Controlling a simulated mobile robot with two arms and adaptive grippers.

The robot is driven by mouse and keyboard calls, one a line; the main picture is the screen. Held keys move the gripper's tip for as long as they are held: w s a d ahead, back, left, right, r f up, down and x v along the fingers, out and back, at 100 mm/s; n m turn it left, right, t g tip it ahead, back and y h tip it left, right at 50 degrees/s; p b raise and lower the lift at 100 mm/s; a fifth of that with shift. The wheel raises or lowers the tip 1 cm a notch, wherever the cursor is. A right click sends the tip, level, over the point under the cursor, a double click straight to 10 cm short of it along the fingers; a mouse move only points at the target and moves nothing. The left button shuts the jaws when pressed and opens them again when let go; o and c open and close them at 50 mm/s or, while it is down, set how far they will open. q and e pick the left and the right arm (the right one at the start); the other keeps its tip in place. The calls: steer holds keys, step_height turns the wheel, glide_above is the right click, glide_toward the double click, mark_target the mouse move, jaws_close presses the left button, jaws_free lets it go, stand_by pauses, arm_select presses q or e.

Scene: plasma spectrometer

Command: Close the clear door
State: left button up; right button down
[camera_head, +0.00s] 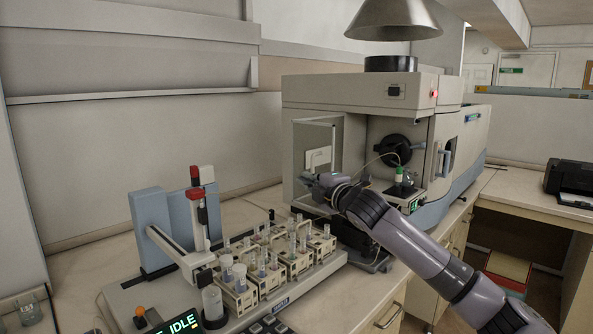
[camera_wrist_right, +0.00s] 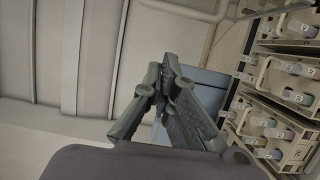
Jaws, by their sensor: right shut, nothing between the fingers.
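The clear door (camera_head: 319,140) is a see-through panel with a thin pale edge on the left part of the beige spectrometer (camera_head: 360,92). It appears to stand open, with the compartment to its right exposed. My right gripper (camera_head: 307,179) is at the lower part of the door, in front of the spectrometer. Its fingers are shut and empty, and they also show shut in the right wrist view (camera_wrist_right: 170,66). I cannot tell whether they touch the door. The arm hides part of the spectrometer's lower front. My left gripper is out of view.
An autosampler with several vial racks (camera_head: 290,262) and a blue upright (camera_head: 150,225) stands left of my right arm. A green-capped bottle (camera_head: 399,174) stands at the open compartment. A metal hood (camera_head: 393,20) hangs above. A black printer (camera_head: 570,183) sits at far right.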

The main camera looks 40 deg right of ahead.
steer(key=w+d+p, duration=0.4)
steer(key=w+p, duration=0.1)
steer(key=shift+w+d, duration=0.15)
steer(key=shift+w, duration=0.2)
stand_by(0.4)
steer(key=shift+d+p, duration=0.1)
steer(key=shift+p, duration=0.2)
